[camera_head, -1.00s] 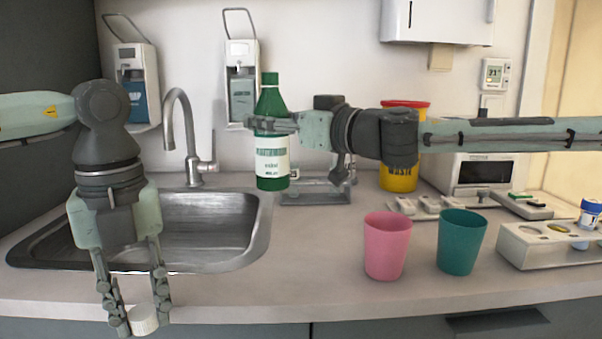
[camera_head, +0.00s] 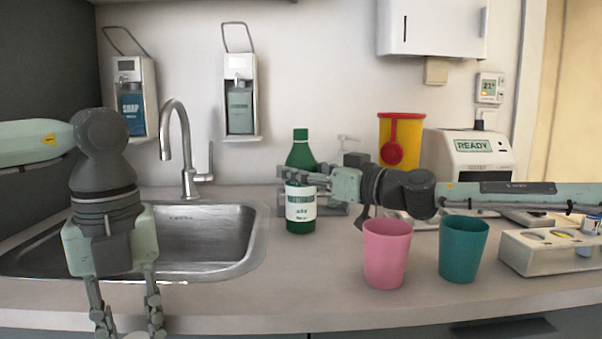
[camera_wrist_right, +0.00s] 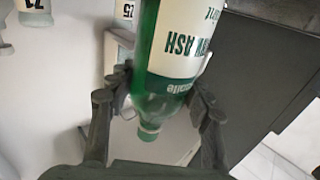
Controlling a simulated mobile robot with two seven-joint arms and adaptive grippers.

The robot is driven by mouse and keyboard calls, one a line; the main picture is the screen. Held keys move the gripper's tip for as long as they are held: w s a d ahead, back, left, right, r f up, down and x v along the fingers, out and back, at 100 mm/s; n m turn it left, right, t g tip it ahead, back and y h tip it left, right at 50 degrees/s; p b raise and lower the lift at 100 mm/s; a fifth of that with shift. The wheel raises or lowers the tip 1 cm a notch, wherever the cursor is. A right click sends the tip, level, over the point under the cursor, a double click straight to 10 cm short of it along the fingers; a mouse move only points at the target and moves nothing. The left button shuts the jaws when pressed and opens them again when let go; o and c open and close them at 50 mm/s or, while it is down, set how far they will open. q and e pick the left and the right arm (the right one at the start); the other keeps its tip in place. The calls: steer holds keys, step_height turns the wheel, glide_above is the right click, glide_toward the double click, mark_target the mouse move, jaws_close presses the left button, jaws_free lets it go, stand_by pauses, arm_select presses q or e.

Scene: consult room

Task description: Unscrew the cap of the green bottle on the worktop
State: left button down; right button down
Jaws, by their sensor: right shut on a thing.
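The green bottle (camera_head: 301,213) with a white label is upright above or on the worktop (camera_head: 330,285), right of the sink; whether its base touches is hard to tell. My right gripper (camera_head: 300,178) is shut on it from the right, around its upper body. The right wrist view shows the bottle (camera_wrist_right: 158,100) upside down between the fingers, neck end toward the bottom. No white cap shows on its green top.
The metal sink (camera_head: 255,240) and tap (camera_head: 185,150) are left of the bottle. A pink cup (camera_head: 387,255) and a teal cup (camera_head: 463,250) stand front right, near my right arm. A rack (camera_head: 535,255) is farther right. The worktop before the bottle is clear.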

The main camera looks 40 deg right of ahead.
steer(key=shift+f, duration=0.2)
steer(key=c, duration=0.7)
jaws_free()
steer(key=shift+r, duration=0.1)
